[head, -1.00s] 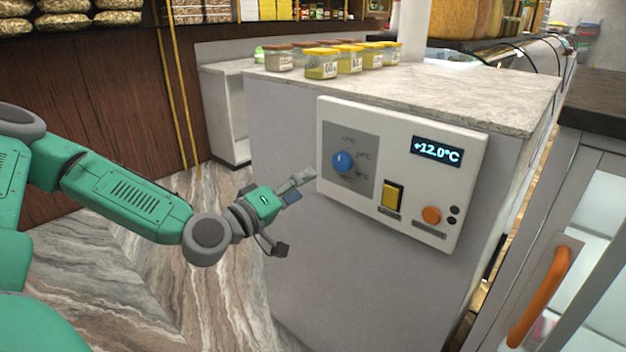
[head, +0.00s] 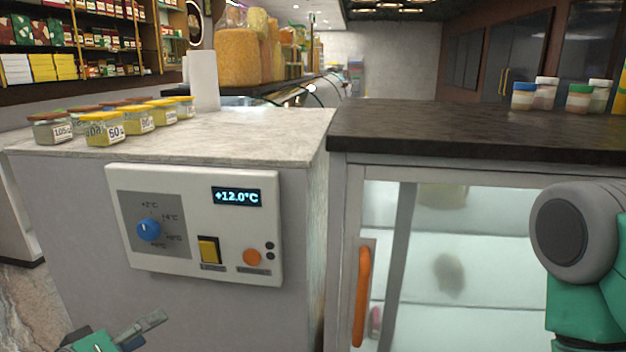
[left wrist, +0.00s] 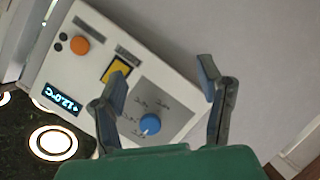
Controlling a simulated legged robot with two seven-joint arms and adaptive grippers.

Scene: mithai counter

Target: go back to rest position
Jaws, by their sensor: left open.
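My left gripper (head: 142,332) shows at the bottom left of the head view, low in front of the counter and partly cut off by the frame edge. In the left wrist view its two fingers (left wrist: 163,80) are spread apart with nothing between them. Beyond them is the white control panel (head: 120,255), with a blue knob (head: 148,229), a yellow switch (head: 209,249), an orange button (head: 252,257) and a display (head: 237,196) reading +12.0°C. The gripper looks apart from the panel. My right arm shows at the right edge of the head view; its gripper is out of frame.
A glass-fronted cabinet with an orange handle (head: 361,297) and dark top (head: 470,135) stands right of the panel. Several lidded jars (head: 105,129) stand on the marble counter (head: 250,139). More jars (head: 579,98) stand on the dark top.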

